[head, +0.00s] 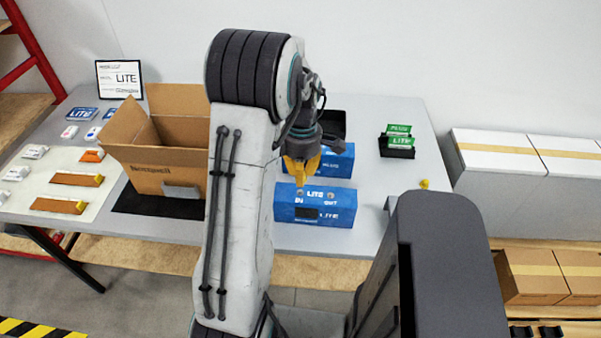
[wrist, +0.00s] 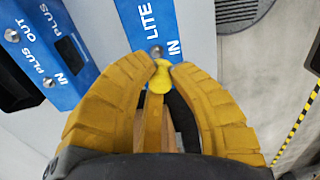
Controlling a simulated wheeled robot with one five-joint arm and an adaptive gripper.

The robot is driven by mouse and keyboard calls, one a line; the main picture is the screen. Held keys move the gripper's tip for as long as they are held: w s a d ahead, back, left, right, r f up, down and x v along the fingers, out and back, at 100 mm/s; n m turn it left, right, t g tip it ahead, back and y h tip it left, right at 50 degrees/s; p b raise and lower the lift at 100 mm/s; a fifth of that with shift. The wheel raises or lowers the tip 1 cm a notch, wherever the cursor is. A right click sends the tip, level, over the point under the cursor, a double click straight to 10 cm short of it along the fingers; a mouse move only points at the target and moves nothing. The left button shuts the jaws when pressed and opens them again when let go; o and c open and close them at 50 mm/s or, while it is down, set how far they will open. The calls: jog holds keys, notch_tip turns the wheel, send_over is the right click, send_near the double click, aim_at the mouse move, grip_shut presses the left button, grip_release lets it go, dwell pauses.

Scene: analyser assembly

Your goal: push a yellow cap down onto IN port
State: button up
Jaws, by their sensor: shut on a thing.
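My gripper (head: 301,172) has yellow fingers and is over the left end of the blue LITE analyser (head: 330,212), above the port marked IN. In the wrist view my gripper (wrist: 163,66) is shut on a small yellow cap (wrist: 160,78), held between the fingertips. The metal IN port (wrist: 156,51) shows just beyond the cap, beside the IN lettering. The cap appears apart from the port, not on it. The OUT port (head: 328,195) shows bare metal in the head view.
The blue PLUS analyser (head: 335,163) stands behind the LITE one. An open cardboard box (head: 165,160) is to the left. Another yellow cap (head: 424,184) sits at the table's right. A black holder (head: 398,150) with green cards is at the back right.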

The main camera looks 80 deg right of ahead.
aim_at(300, 192)
jog(key=shift+w, duration=0.2)
jog(key=shift+w+d+f, duration=0.1)
jog(key=shift+d+f, duration=0.05)
jog(key=shift+s+f+b, duration=0.25)
jog(key=shift+f+b, duration=0.15)
jog(key=shift+b, duration=0.05)
jog(key=shift+w+f+b, duration=0.1)
jog(key=shift+f+b, duration=1.6)
jog(key=shift+f, duration=0.5)
jog(key=shift+f, duration=0.25)
jog(key=o, duration=0.7)
jog(key=shift+o, duration=0.2)
jog(key=shift+r, duration=0.15)
